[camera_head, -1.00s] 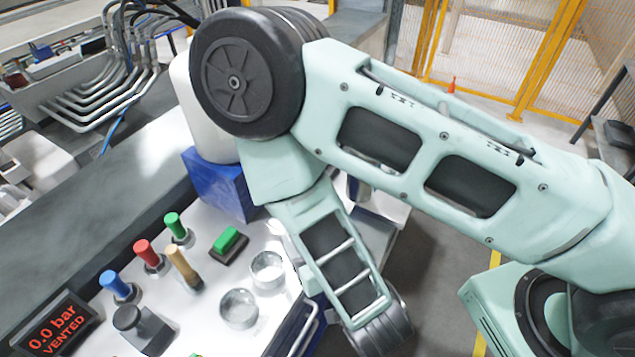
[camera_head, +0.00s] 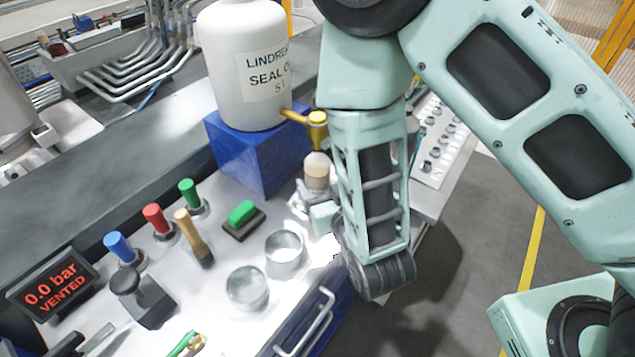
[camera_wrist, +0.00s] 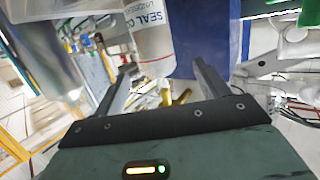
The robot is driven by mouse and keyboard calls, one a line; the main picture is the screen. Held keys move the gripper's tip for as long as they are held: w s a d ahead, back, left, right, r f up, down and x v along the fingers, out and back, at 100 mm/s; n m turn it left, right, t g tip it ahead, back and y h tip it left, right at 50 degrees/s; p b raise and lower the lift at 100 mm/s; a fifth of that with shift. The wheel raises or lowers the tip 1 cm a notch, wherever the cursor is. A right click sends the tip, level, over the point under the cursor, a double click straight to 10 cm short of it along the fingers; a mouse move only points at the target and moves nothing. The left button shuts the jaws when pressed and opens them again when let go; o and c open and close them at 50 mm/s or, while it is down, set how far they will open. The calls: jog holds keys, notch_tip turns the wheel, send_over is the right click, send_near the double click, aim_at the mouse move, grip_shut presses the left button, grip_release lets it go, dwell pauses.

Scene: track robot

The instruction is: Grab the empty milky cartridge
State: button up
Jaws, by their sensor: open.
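My gripper (camera_wrist: 164,66) is open in the wrist view, with its two dark fingers spread apart. In the head view my forearm and wrist hide most of it. A small pale, milky cylinder with a beige part (camera_head: 316,172) stands below the brass tap (camera_head: 317,118), close to my wrist; it may be the milky cartridge, but I cannot tell whether it is empty. I see nothing clearly held between the fingers. The white seal-oil bottle (camera_head: 245,70) stands on a blue block (camera_head: 235,165); the bottle also shows beyond the fingers in the wrist view (camera_wrist: 150,25).
A display (camera_head: 50,290) reads 0.0 bar, vented.

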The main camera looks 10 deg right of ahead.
aim_at(314, 162)
jog(key=x, duration=0.3)
jog(key=shift+r+p, duration=0.15)
jog(key=shift+p, duration=0.2)
jog(key=x, duration=0.1)
jog(key=p+x, duration=0.1)
jog(key=x, duration=0.1)
jog(key=p+x, duration=0.1)
jog(key=shift+w+d+f, duration=0.2)
jog(key=shift+w+f, duration=0.1)
jog(key=shift+w+a+f+p, duration=0.1)
jog(key=shift+w+f+p, duration=0.05)
jog(key=shift+w+p, duration=0.15)
jog(key=c, duration=1.1)
jog(key=shift+c, duration=0.7)
